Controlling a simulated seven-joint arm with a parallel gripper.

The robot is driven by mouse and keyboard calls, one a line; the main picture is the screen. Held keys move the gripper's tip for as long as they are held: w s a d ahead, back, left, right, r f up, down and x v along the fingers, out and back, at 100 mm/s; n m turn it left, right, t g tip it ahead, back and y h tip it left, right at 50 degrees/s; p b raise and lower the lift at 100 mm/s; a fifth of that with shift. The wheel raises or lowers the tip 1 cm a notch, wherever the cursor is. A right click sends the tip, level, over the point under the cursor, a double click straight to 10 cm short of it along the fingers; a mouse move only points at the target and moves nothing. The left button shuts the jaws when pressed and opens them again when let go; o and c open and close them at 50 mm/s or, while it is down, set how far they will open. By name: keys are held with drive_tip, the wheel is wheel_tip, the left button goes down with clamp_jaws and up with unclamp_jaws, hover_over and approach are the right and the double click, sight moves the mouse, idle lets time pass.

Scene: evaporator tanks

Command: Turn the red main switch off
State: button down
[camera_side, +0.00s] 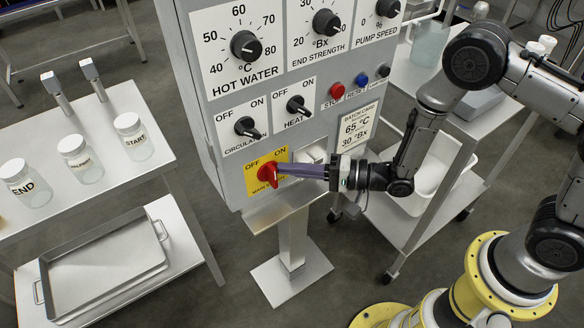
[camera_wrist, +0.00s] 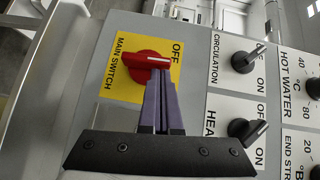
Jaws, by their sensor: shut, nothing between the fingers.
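The red main switch (camera_side: 268,174) is a knob on a yellow label at the panel's lower left corner. In the wrist view the red knob (camera_wrist: 140,70) has a white mark at its right end, near the word OFF; the ON word is hidden behind my fingers. The exact angle is hard to tell. My gripper (camera_side: 281,168) reaches in from the right, its purple fingers closed together and empty. In the wrist view the fingertips (camera_wrist: 159,76) are at the knob's ON side, seemingly touching it, not around it.
Black CIRCULATION (camera_side: 247,127) and HEAT (camera_side: 298,105) knobs sit just above the main switch. A red STOP button (camera_side: 337,90) and a batch card (camera_side: 355,126) are to the right. A bench with labelled jars (camera_side: 82,160) stands left of the panel.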

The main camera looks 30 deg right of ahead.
drive_tip(key=shift+a+r+n+g+h, duration=0.2)
drive_tip(key=shift+r+n+g+h, duration=0.1)
drive_tip(key=shift+n+h, duration=0.2)
drive_tip(key=a+n+h, duration=0.1)
drive_tip(key=r+n+g+h, duration=0.1)
drive_tip(key=h, duration=0.1)
drive_tip(key=shift+a+n+g, duration=0.3)
drive_tip(key=shift+a+n, duration=0.05)
drive_tip(key=shift+n, duration=0.05)
idle(0.3)
drive_tip(key=shift+a+r, duration=0.1)
drive_tip(key=shift+a, duration=0.05)
idle(0.7)
